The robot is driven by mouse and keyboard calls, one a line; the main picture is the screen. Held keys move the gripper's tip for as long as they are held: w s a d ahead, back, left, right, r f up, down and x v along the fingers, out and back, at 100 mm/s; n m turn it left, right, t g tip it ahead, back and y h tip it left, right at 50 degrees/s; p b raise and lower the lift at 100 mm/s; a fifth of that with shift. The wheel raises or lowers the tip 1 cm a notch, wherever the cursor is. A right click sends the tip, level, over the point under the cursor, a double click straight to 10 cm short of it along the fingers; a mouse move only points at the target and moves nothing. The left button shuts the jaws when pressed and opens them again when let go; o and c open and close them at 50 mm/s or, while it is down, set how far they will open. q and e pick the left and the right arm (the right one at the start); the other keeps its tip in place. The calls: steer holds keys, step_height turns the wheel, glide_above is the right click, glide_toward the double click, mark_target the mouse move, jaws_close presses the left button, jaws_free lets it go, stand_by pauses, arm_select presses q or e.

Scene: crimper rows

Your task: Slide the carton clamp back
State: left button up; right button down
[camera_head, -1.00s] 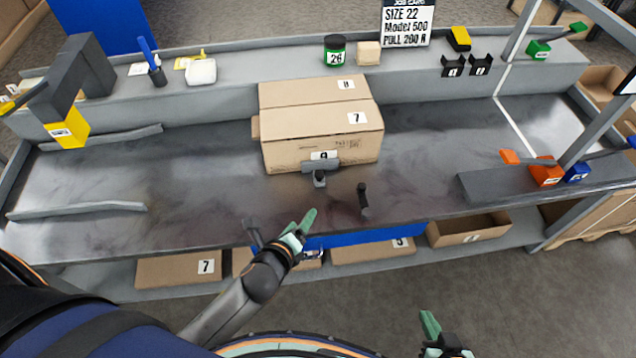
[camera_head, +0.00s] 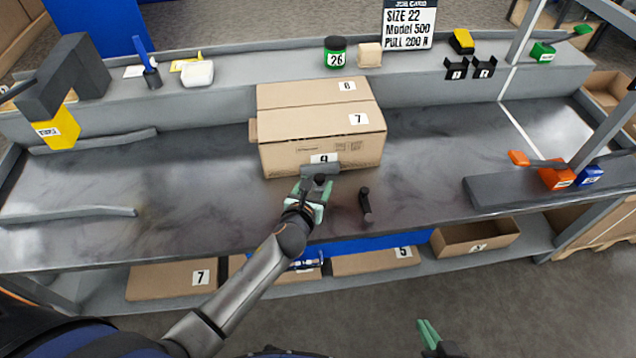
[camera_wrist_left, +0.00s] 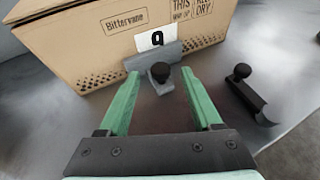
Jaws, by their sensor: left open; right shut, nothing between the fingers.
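The carton clamp (camera_head: 320,169) is a grey bar with a black knob, standing against the front of a cardboard carton (camera_head: 315,118) on the bench. It also shows in the left wrist view (camera_wrist_left: 153,55), touching or nearly touching the carton's face below a number label. My left gripper (camera_head: 313,188) is at the clamp. In the wrist view its green fingers (camera_wrist_left: 163,95) are open, one on each side of the black knob (camera_wrist_left: 160,72), with gaps visible. My right gripper (camera_head: 428,333) is shut and empty at the bottom of the head view, away from the bench.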

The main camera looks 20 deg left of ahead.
mark_target(319, 178)
arm_select(q)
steer(key=shift+b+x, duration=0.35)
steer(key=shift+x, duration=1.25)
jaws_close()
